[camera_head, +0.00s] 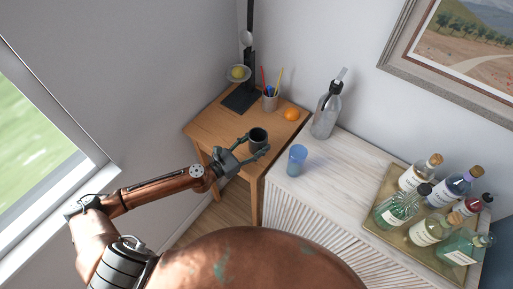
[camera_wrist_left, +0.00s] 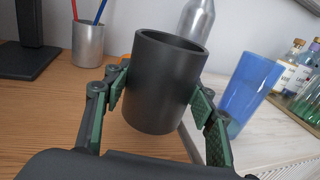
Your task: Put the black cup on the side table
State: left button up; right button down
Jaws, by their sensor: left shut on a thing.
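The black cup (camera_head: 258,137) is between the fingers of my left gripper (camera_head: 254,148), over the front right part of the wooden side table (camera_head: 221,122). In the left wrist view the black cup (camera_wrist_left: 163,83) is close to upright, with a green-padded finger on each side of it. My left gripper (camera_wrist_left: 160,105) is shut on the cup. The cup's base looks at or just above the wood; I cannot tell whether it touches. My right gripper is not in view.
On the side table stand a black stand (camera_head: 241,98), a pencil holder (camera_head: 270,101) and an orange (camera_head: 291,113). A blue glass (camera_head: 297,160) and a grey bottle (camera_head: 327,110) stand on the white cabinet at right, with a tray (camera_head: 375,220) of several bottles.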

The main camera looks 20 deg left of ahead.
pick_arm(q)
jog(key=shift+w+a+f, duration=0.15)
jog(key=shift+w+f, duration=0.2)
jog(key=f+b, duration=0.2)
jog(key=f, duration=0.1)
jog(key=shift+w+a+f, duration=0.15)
jog(key=shift+w+f, duration=0.05)
jog(key=shift+f, duration=0.15)
jog(key=shift+f, duration=0.1)
jog(key=o, duration=1.4)
